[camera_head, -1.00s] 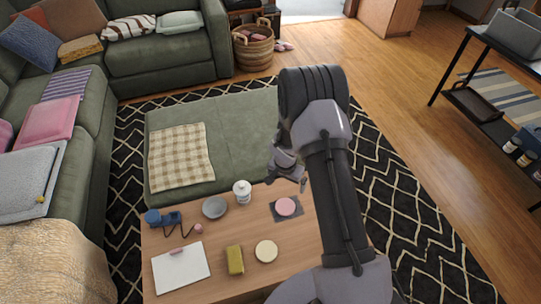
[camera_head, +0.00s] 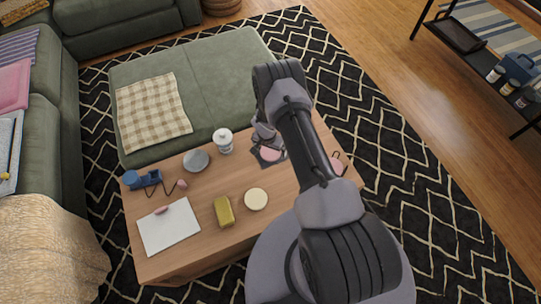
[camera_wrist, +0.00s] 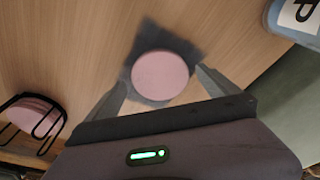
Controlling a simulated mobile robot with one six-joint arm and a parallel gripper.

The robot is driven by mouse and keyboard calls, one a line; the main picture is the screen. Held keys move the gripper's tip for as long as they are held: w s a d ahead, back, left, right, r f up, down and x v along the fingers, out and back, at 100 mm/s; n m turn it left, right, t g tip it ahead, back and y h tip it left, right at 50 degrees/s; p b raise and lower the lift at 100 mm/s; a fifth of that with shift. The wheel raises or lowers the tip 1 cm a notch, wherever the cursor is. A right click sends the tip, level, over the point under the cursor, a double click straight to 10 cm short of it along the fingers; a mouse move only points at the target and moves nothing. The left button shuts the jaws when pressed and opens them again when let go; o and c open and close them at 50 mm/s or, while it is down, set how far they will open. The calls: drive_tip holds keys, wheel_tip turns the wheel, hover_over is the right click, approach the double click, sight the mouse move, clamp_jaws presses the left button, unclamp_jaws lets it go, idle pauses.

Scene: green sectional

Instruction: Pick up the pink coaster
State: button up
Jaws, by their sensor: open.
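A round pink coaster (camera_head: 271,155) lies flat on a dark grey square cloth (camera_head: 259,157) on the wooden coffee table (camera_head: 292,187). In the wrist view the coaster (camera_wrist: 160,76) is wholly visible between the fingers, on its cloth (camera_wrist: 180,48). My gripper (camera_wrist: 162,80) is open and empty, with one finger on each side of the coaster in the picture; contact cannot be told. In the head view my gripper (camera_head: 266,142) is over the cloth and partly covers the coaster. More pink discs stand in a black wire holder (camera_wrist: 35,118), also in the head view (camera_head: 338,163).
A white jar (camera_head: 223,140) and a grey dish (camera_head: 196,161) stand left of the cloth. A cream disc (camera_head: 256,199), a yellow sponge-like block (camera_head: 223,211) and a white board (camera_head: 169,227) lie nearer. A green ottoman (camera_head: 210,85) borders the table's far side.

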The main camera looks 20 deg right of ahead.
drive_tip(key=shift+w+d+f, duration=0.1)
drive_tip(key=shift+f, duration=0.45)
drive_tip(key=shift+r, duration=0.2)
drive_tip(key=c, duration=1.4)
drive_tip(key=shift+c, duration=0.2)
drive_tip(key=shift+r, duration=0.1)
